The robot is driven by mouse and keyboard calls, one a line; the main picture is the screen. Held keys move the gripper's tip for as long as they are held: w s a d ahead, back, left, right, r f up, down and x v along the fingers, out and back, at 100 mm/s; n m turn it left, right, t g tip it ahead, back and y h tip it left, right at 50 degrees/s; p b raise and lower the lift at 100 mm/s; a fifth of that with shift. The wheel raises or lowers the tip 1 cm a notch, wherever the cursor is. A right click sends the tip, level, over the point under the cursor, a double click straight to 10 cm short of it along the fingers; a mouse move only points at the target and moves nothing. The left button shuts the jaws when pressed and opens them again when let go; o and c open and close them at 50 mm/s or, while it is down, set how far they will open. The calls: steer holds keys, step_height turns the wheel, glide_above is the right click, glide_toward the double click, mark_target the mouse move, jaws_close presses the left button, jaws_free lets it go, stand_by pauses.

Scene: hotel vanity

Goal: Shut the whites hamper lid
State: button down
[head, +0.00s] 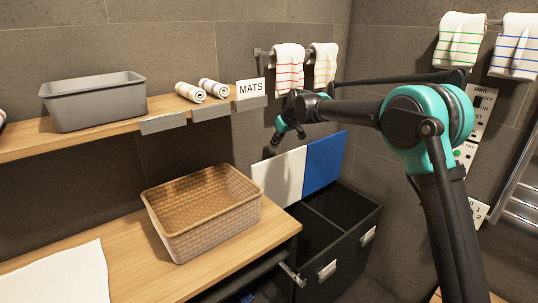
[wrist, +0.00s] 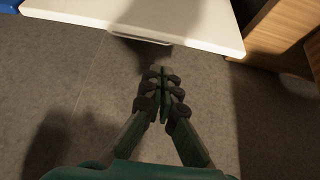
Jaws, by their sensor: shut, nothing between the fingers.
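The hamper (head: 338,225) is a dark two-compartment box on the floor, with both lids standing up at its back. The white lid (head: 279,176), on the left compartment, stands open; the blue lid (head: 325,160) beside it is also open. My gripper (head: 270,150) is shut and empty at the white lid's upper edge. In the wrist view, the shut fingers (wrist: 162,72) are just short of the white lid's edge (wrist: 195,28), apart from it in the picture. A corner of the blue lid (wrist: 10,5) shows at top left. I cannot tell whether the fingertips touch the lid.
A wooden counter (head: 130,262) with a wicker basket (head: 205,228) stands left of the hamper. Above it, a shelf (head: 60,146) holds a grey bin (head: 95,104), rolled towels (head: 214,88) and a MATS sign (head: 250,88). Towels hang (head: 289,65) on the wall above the lids.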

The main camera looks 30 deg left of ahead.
steer(key=x, duration=0.9)
steer(key=shift+a+f, duration=0.2)
steer(key=shift+f, duration=0.15)
steer(key=shift+d, duration=0.1)
